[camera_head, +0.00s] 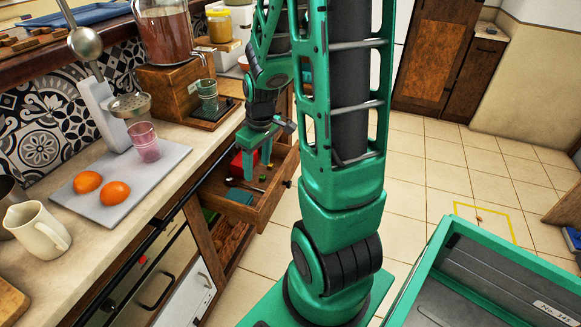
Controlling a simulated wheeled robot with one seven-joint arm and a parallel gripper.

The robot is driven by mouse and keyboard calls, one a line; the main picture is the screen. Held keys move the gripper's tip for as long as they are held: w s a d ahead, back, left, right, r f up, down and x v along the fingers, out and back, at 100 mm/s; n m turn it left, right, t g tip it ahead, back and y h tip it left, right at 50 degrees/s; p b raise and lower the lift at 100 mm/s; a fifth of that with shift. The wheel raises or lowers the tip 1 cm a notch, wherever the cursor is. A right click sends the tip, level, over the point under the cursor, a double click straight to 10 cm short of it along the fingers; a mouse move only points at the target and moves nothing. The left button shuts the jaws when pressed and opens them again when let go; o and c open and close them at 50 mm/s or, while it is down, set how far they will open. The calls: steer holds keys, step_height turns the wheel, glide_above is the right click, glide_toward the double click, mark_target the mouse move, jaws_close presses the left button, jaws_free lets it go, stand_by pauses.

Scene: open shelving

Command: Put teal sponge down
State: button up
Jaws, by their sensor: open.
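My gripper (258,170) points down over an open wooden drawer (265,212) below the counter. Its green fingers are apart and nothing shows between them. A flat teal piece, which looks like the teal sponge (239,196), lies in the drawer, below and slightly left of the fingertips. It is small in the view, and I cannot tell whether it touches anything else. The fingers look apart from it.
The drawer also holds a red object (236,163), a spoon (243,185) and small bits. The counter above carries a grey board (135,187) with two oranges, a pink glass (145,143) and a cream pitcher (38,232).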

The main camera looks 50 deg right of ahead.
steer(key=s+a+r+m+g, duration=0.1)
steer(key=s+r+m, duration=0.3)
steer(key=s, duration=0.5)
steer(key=s+a+r+m, duration=0.2)
steer(key=s+r+m, duration=0.1)
steer(key=s+r, duration=0.5)
steer(key=shift+s+a+r+m+g, duration=0.15)
steer(key=shift+s+a+m+g, duration=0.25)
steer(key=shift+s, duration=0.65)
steer(key=shift+w, duration=0.15)
steer(key=shift+w+f, duration=0.25)
steer(key=shift+w, duration=0.2)
steer(key=shift+o, duration=0.3)
